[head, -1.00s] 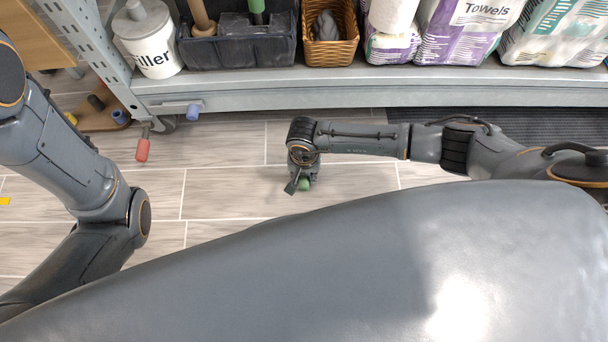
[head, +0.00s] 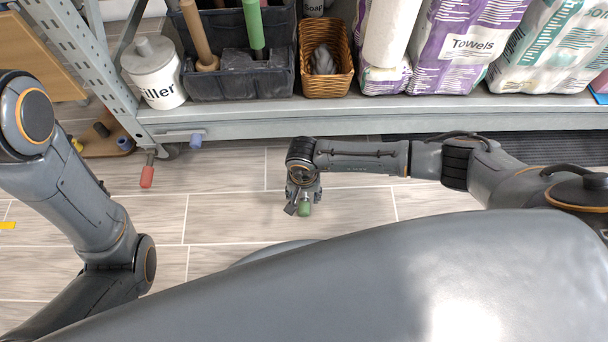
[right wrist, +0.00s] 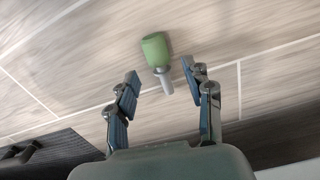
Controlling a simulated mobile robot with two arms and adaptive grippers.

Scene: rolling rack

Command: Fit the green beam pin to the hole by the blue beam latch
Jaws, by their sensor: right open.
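The green beam pin (head: 304,209) shows low in the head view, right at my right gripper (head: 299,205). In the right wrist view the pin has a green head (right wrist: 156,50) and a grey shank that points back between the fingers. My right gripper (right wrist: 161,72) is open, with a finger on either side of the shank and visible gaps. The pin appears to lie on the floor. The blue beam latch (head: 195,140) sits on the lower beam of the rack, left of my right gripper. The hole by it is too small to make out. My left gripper is out of view.
The rack's lower beam (head: 330,124) runs across above the gripper. A red piece (head: 147,177) hangs near the rack's left post. A filler tub (head: 155,75), wicker basket (head: 326,88) and towel packs (head: 470,45) stand on the shelf. The floor (head: 225,210) left of the gripper is clear.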

